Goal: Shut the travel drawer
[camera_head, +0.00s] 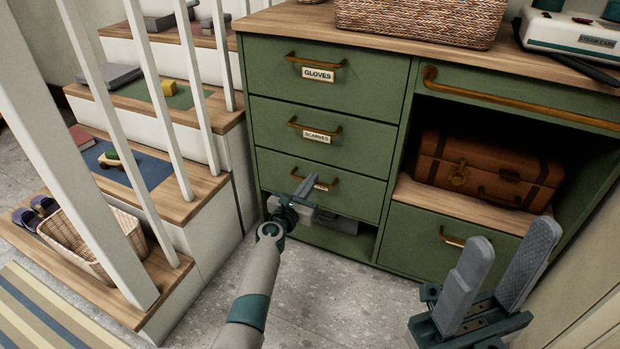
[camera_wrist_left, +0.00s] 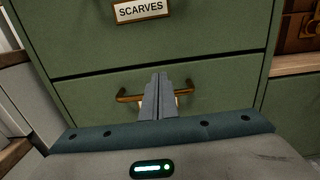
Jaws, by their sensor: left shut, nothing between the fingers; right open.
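The third drawer (camera_head: 270,165) in the left column of the green cabinet has a brass handle (camera_head: 331,184). My shut left gripper (camera_head: 313,178) covers most of its label, so I cannot read whether it says travel. In the left wrist view the empty fingers (camera_wrist_left: 160,80) overlap the middle of the handle (camera_wrist_left: 125,97); I cannot tell whether they touch. The drawer front (camera_wrist_left: 225,95) looks about flush with the scarves drawer (camera_head: 275,120) above. Another drawer (camera_head: 410,232) sits low on the right, its label not legible. My right gripper (camera_head: 507,262) is open and empty in front of it.
The gloves drawer (camera_head: 275,65) is at the top left. A brown suitcase (camera_head: 490,172) lies in the open shelf. A grey item (camera_head: 345,226) sits in the low gap beneath the third drawer. White posts (camera_head: 150,95) and stairs stand left. The floor (camera_head: 350,290) in front is clear.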

